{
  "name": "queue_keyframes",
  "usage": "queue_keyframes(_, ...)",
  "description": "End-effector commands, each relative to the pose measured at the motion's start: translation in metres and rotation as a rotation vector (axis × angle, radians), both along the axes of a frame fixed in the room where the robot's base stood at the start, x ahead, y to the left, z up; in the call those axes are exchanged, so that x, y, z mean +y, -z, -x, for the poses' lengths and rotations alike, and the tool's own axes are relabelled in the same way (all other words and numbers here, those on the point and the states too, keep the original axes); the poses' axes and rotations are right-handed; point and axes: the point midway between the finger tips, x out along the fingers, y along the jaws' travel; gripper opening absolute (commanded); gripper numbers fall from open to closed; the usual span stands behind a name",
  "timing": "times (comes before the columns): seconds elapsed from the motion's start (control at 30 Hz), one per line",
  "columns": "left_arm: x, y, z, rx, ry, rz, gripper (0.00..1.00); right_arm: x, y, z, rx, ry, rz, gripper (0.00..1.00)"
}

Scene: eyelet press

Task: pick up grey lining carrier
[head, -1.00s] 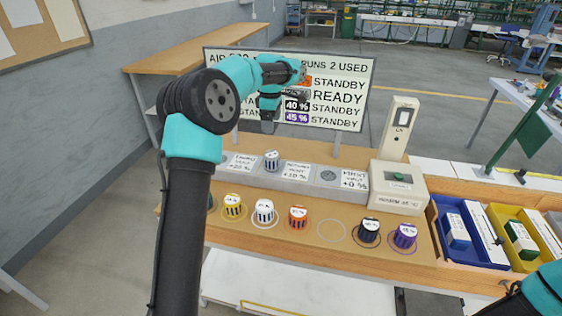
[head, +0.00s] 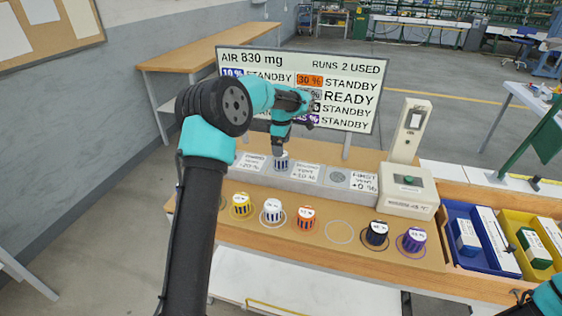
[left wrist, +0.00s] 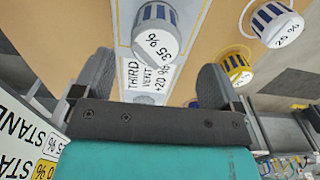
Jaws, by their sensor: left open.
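In the left wrist view the same carrier (left wrist: 157,38) reads 35 % and stands beside the "THIRD VENT +20 %" label. My left gripper (head: 281,149) is open and points down just above the carrier. In the left wrist view its two fingers (left wrist: 155,80) are spread, with the carrier beyond their tips. The gripper partly covers the carrier's top in the head view. My right gripper is out of view; only part of that arm shows.
Yellow (head: 241,205), white-blue (head: 272,211), orange (head: 306,218), black (head: 375,234) and purple (head: 412,240) carriers stand in front of the block. A display board (head: 350,70) stands behind it. A beige device (head: 407,190) and blue (head: 500,262) and yellow (head: 547,268) bins lie right.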

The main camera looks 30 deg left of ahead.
Motion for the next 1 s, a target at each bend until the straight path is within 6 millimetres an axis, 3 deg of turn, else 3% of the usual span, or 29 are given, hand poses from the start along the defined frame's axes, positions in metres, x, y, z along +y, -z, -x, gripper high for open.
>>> queue_keyframes(0.2, 0.0, 0.024, 0.0, 0.0, 0.0, 0.0, 0.91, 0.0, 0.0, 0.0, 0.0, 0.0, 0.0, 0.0)
queue_keyframes(0.67, 0.001, 0.032, -0.001, 0.0, 0.0, 0.0, 0.91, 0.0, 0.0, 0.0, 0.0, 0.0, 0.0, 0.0)
queue_keyframes(1.0, 0.003, 0.073, -0.003, 0.0, 0.0, 0.0, 0.91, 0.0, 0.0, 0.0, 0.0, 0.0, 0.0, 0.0)
